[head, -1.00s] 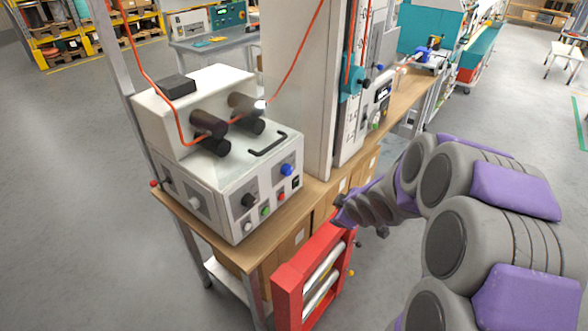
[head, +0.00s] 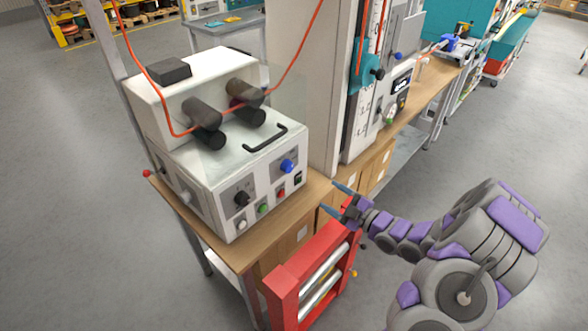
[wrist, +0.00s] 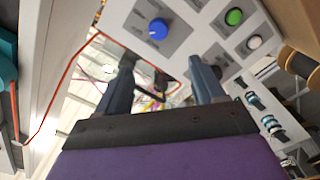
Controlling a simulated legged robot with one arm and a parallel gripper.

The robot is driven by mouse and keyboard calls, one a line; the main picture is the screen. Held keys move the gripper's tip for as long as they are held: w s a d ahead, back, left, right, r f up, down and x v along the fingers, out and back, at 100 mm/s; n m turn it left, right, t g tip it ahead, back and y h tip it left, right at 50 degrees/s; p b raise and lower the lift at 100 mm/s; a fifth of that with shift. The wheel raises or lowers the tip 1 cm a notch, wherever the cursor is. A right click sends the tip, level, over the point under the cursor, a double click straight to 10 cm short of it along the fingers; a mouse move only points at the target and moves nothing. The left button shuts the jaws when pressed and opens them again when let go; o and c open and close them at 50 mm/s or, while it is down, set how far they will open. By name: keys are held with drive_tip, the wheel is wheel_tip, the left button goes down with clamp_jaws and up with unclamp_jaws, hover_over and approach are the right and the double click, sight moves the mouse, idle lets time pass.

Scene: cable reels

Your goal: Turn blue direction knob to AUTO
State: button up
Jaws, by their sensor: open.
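A blue knob (head: 287,166) sits at the upper right of the front panel of a white bench machine (head: 225,125). A black knob (head: 241,198) is to its left on the same panel. The blue knob's pointer position is too small to read. My gripper (head: 335,197) is open and empty, to the right of the panel and apart from it, near the bench edge. In the wrist view my gripper's two fingers (wrist: 161,70) are spread. Beyond them a blue knob (wrist: 158,28) shows on a light panel; I cannot tell for certain that it is the same knob.
Small buttons, including a green one (head: 263,208) and a red one (head: 281,191), lie below the knobs. A red frame with rollers (head: 283,295) stands in front of the wooden bench (head: 225,243). An orange cable (head: 140,60) hangs over the machine. Grey floor is free at right.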

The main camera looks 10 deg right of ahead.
sight(291, 169)
drive_tip(key=b+x, duration=0.2)
drive_tip(key=x, duration=1.4)
drive_tip(key=shift+w+f+b, duration=0.1)
drive_tip(key=shift+w+b, duration=0.25)
drive_tip(key=shift+w, duration=0.1)
drive_tip(key=c, duration=1.1)
